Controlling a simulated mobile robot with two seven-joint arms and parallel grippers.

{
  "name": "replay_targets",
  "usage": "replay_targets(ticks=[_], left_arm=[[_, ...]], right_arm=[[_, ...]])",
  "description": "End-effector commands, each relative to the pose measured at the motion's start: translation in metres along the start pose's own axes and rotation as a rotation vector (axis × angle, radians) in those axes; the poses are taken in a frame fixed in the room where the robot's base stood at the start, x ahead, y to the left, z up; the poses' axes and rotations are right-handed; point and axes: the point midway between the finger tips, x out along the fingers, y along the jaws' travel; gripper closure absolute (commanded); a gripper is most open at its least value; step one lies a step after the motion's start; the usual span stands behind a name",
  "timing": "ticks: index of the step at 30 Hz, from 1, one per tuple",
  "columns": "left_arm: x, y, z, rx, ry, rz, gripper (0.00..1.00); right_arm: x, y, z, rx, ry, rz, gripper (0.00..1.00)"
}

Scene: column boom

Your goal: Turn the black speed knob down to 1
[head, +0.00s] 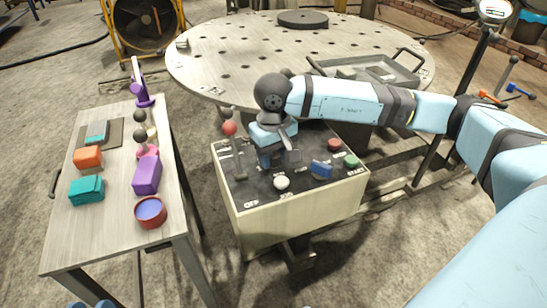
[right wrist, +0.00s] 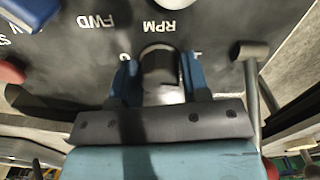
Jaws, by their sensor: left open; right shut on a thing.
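The black speed knob (right wrist: 158,68) stands on the dark control panel (head: 250,188). In the right wrist view it sits between the blue fingers of my right gripper (right wrist: 160,85), which is shut on it. In the head view my right gripper (head: 270,160) reaches down onto the panel and hides the knob. The scale around the knob is mostly covered, so its setting cannot be read.
On the panel are a white knob (head: 281,182), a blue switch (head: 321,169), a red button (head: 335,144) and a green button (head: 351,161). A grey lever (right wrist: 250,55) stands close beside my right gripper. A side table (head: 110,225) at the left holds several coloured objects.

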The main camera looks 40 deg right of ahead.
Motion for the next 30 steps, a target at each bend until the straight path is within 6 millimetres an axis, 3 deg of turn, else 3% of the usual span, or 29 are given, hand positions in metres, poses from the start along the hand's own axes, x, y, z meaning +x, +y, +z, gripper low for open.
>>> replay_targets(ticks=[9,23,24,27,30], left_arm=[[0.0005,-0.002,-0.0043,0.032,0.024,0.002,0.57],[0.002,-0.0033,-0.0011,0.041,0.019,0.002,0.57],[0.0022,-0.0033,-0.0007,0.041,0.018,0.002,0.57],[0.0023,-0.0034,-0.0004,0.04,0.017,0.002,0.57],[0.0022,-0.0034,-0.0005,0.04,0.018,0.002,0.57]], right_arm=[[0.0002,-0.0002,0.0003,-0.094,-0.001,0.0,0.81],[-0.0002,-0.0002,0.0004,-0.106,-0.001,0.0,0.81],[-0.0002,-0.0002,0.0004,-0.106,-0.001,0.0,0.53],[-0.0001,-0.0002,0.0003,-0.106,-0.001,0.0,0.32],[-0.0001,-0.0001,0.0002,-0.105,0.0,0.0,0.32]])
